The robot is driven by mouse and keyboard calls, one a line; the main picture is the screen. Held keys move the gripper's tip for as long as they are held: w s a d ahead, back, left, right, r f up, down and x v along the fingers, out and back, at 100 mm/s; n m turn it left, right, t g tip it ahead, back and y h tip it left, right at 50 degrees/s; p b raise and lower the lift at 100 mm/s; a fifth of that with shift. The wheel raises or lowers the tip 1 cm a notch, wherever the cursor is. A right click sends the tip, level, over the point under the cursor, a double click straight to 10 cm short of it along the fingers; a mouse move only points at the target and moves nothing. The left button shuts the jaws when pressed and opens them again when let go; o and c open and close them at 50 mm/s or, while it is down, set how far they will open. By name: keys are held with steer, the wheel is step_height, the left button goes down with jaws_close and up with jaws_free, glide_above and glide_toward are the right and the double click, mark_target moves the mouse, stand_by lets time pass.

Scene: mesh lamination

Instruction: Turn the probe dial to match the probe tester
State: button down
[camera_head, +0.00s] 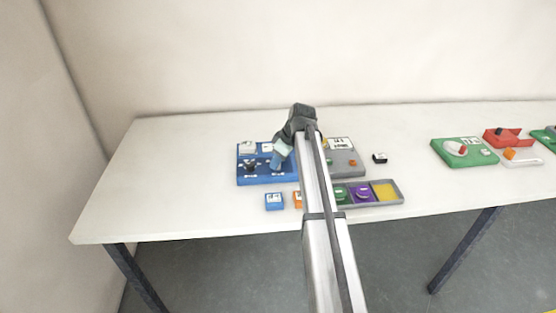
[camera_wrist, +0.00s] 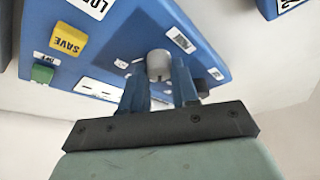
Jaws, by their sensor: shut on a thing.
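A blue panel (camera_head: 243,180) lies on the table, partly hidden by my arm, and fills much of the wrist view (camera_wrist: 215,60). On it, a round grey dial (camera_wrist: 158,62) stands between my two blue fingertips. My gripper (camera_wrist: 160,78) is shut on this dial, with one finger on each side. In the head view my gripper (camera_head: 277,160) is over the panel's right part, and the dial is hidden. White labels surround the dial, but their small print and the dial's pointer are not clear. I cannot tell which item is the probe tester.
A yellow SAVE button (camera_wrist: 69,39) and a green button (camera_wrist: 43,73) are on the panel. A black knob (camera_head: 250,167) stands at its left. A grey device (camera_head: 346,168) is to the right. A tray (camera_head: 401,200) of coloured pieces and a blue block (camera_head: 274,202) lie in front.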

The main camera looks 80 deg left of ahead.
steer(key=m+y, duration=0.1)
steer(key=m, duration=0.3)
steer(key=shift+d+t, duration=0.15)
steer(key=shift+t, duration=0.25)
steer(key=m+t, duration=0.1)
steer(key=m, duration=0.3)
steer(key=shift+s+m+t+y, duration=0.15)
steer(key=shift+m+t+y, duration=0.15)
steer(key=shift+t+y, duration=0.1)
steer(key=m+t, duration=0.2)
steer(key=m, duration=0.3)
steer(key=shift+s, duration=0.15)
steer(key=shift+m+t+h, duration=0.3)
steer(key=shift+m+t, duration=0.4)
steer(key=shift+m, duration=1.4)
steer(key=c, duration=0.8)
jaws_free()
steer(key=shift+c, duration=0.2)
steer(key=shift+s+r, duration=0.1)
steer(key=shift+r, duration=0.05)
